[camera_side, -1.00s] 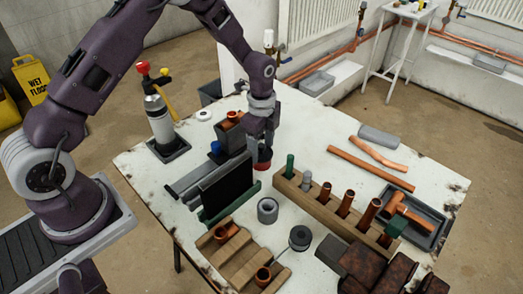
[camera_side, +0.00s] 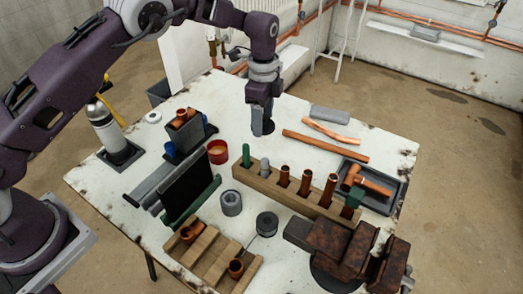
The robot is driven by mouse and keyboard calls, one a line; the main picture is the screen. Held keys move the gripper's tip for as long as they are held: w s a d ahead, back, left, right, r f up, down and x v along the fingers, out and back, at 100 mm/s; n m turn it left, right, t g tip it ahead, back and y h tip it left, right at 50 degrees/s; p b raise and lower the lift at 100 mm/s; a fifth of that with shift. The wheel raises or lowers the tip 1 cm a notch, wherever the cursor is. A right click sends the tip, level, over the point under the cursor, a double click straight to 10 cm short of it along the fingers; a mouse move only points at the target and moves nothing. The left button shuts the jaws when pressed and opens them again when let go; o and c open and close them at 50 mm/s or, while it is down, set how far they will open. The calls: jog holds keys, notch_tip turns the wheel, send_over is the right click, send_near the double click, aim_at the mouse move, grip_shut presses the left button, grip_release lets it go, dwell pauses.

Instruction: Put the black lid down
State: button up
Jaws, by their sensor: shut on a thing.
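My gripper (camera_side: 260,118) is shut on the black lid (camera_side: 268,128), a dark disc at its fingertips. It holds the lid over the back middle of the white table, behind the wooden block with the upright pipes. I cannot tell exactly how high the lid is above the tabletop. The red tin (camera_side: 218,157) stands open to the left of the gripper, and its tan inside shows. The fingers hide part of the lid.
The wooden block (camera_side: 262,188) holds several upright pipes in front of the gripper. Copper pipes (camera_side: 325,146) and a grey slab (camera_side: 330,114) lie to the right. A copper-filled holder (camera_side: 190,140) stands left. Bare white tabletop (camera_side: 225,105) lies left of the gripper.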

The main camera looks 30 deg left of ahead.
aim_at(266, 154)
jog(key=f, duration=0.6)
jog(key=d+f, duration=0.1)
jog(key=f, duration=0.3)
jog(key=shift+w+f, duration=0.1)
jog(key=shift+w, duration=0.05)
jog(key=o, duration=1.3)
jog(key=shift+f, duration=0.1)
notch_tip(266, 154, up, 12)
jog(key=shift+r, duration=0.2)
